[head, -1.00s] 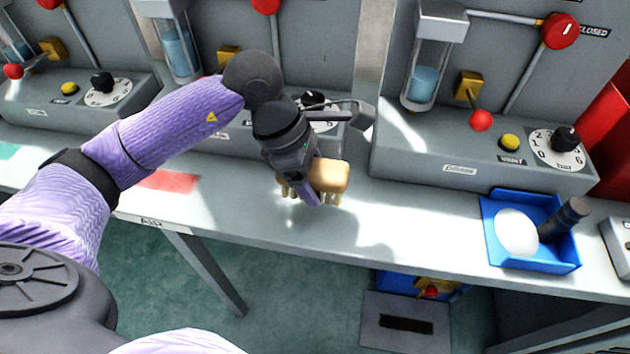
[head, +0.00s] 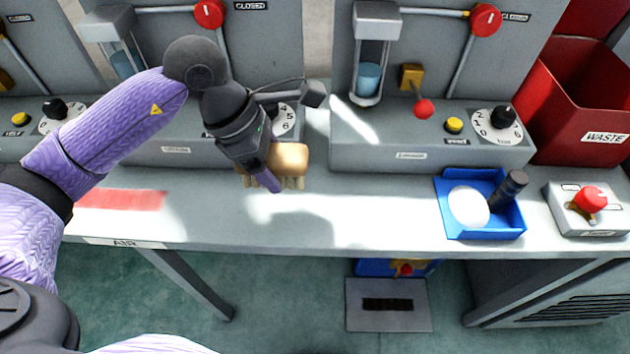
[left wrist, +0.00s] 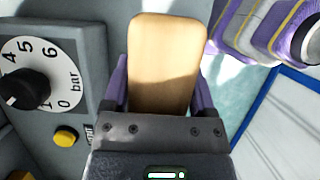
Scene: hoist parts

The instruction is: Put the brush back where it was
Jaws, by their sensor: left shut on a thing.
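The brush (head: 290,160) has a tan wooden block and pale bristles pointing down. My left gripper (head: 266,176) is shut on it and holds it above the grey bench (head: 330,225), left of the middle in the head view. In the left wrist view the brush's smooth wooden back (left wrist: 166,65) stands between the two purple fingers. My right gripper is not in view.
A blue tray (head: 482,232) on the bench holds a white disc and a dark cylinder. Right of it sits a red-button box (head: 590,208), with a red waste bin (head: 575,110) behind. Gauge panels (head: 430,145) line the back. A red patch (head: 120,199) marks the bench at left.

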